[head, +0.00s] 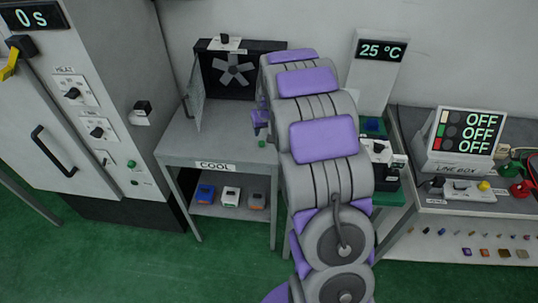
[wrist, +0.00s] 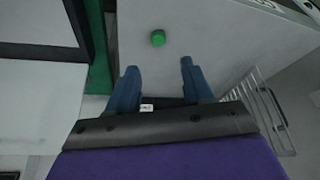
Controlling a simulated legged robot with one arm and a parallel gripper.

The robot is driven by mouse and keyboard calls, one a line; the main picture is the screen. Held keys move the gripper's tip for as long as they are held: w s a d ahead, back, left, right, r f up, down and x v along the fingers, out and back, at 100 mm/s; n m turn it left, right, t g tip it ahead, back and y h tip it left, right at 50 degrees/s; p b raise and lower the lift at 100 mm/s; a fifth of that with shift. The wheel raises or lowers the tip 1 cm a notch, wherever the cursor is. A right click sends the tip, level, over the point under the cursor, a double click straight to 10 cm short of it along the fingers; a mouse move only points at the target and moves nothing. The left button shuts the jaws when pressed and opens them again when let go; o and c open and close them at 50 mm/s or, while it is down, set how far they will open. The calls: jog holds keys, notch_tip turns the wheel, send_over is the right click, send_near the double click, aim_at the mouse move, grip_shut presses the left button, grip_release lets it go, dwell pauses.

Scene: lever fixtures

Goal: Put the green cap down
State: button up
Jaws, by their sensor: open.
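The green cap (wrist: 158,38) rests on the grey top of the table (wrist: 135,22), just beyond my fingertips in the wrist view. In the head view, the small green cap (head: 262,144) shows on the grey table (head: 205,150) marked COOL, left of my arm. My gripper (wrist: 158,75) is open, its two blue fingers apart with nothing between them. The cap is clear of both fingers. In the head view my arm hides most of the gripper.
A fan box (head: 234,68) stands at the back of the COOL table, with an open panel (head: 197,95) at its left. Several small boxes sit on the shelf below. A tall cabinet (head: 95,110) stands left; the line box (head: 462,140) is right.

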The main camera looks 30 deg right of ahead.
jog(key=s+a+r+g, duration=0.1)
jog(key=s+a+r, duration=0.25)
jog(key=s, duration=0.35)
jog(key=s+a+r+n+g+y, duration=0.1)
jog(key=s+a+r, duration=0.2)
jog(key=s+a, duration=0.3)
jog(key=s+a+r+g, duration=0.1)
jog(key=s+a+r, duration=0.25)
jog(key=s, duration=0.35)
jog(key=s+a+g, duration=0.1)
jog(key=s+a, duration=0.1)
jog(key=s, duration=1)
jog(key=s+a+r+n+g, duration=0.1)
jog(key=s+a+g, duration=0.1)
jog(key=s, duration=1)
jog(key=shift+s+a, duration=0.35)
jog(key=shift+a, duration=0.3)
